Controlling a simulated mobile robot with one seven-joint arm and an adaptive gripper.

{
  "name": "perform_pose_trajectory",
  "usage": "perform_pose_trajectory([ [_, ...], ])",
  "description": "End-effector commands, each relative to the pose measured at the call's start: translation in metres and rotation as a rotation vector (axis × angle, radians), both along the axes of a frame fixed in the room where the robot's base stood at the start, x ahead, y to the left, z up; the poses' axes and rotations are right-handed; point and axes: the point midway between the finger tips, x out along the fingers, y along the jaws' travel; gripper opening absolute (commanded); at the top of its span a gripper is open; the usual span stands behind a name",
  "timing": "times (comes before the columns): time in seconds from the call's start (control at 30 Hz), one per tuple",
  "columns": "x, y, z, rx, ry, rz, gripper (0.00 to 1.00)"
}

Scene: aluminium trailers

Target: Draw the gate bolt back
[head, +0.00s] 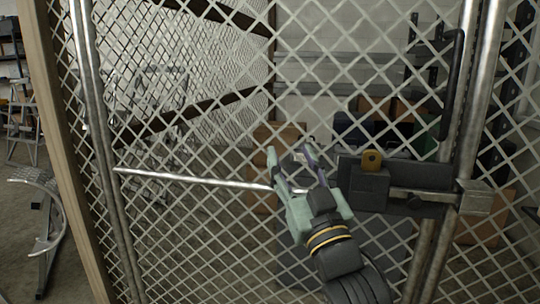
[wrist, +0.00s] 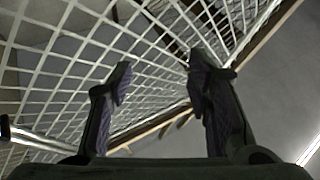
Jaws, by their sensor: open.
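The wire-mesh gate (head: 215,235) fills most of the head view. A dark latch body (head: 370,187) with a brass-coloured tab (head: 372,161) is mounted at its right side. A grey bolt bar (head: 428,195) runs right from it into a metal keeper (head: 476,198) by the post. My gripper (head: 290,154) is open, just left of the latch and in front of the mesh. A small pale piece shows between its fingers; I cannot tell what it is. In the wrist view my gripper (wrist: 160,70) has its fingers apart, with mesh behind and no bolt visible between them.
A bright horizontal rail (head: 195,180) crosses the gate and passes behind my gripper. A dark vertical pull handle (head: 452,95) is above the latch. Metal posts (head: 478,90) stand at the right. Boxes and shelves are behind the mesh. A metal stand (head: 45,225) is at the left.

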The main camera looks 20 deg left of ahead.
Motion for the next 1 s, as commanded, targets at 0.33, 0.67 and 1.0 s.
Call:
perform_pose_trajectory([
  [0.33, -0.019, 0.024, 0.014, 0.033, -0.059, 0.054, 0.46],
  [0.67, -0.02, 0.024, 0.014, 0.035, -0.062, 0.056, 0.44],
  [1.0, -0.017, 0.023, 0.01, 0.05, -0.038, 0.067, 0.22],
])
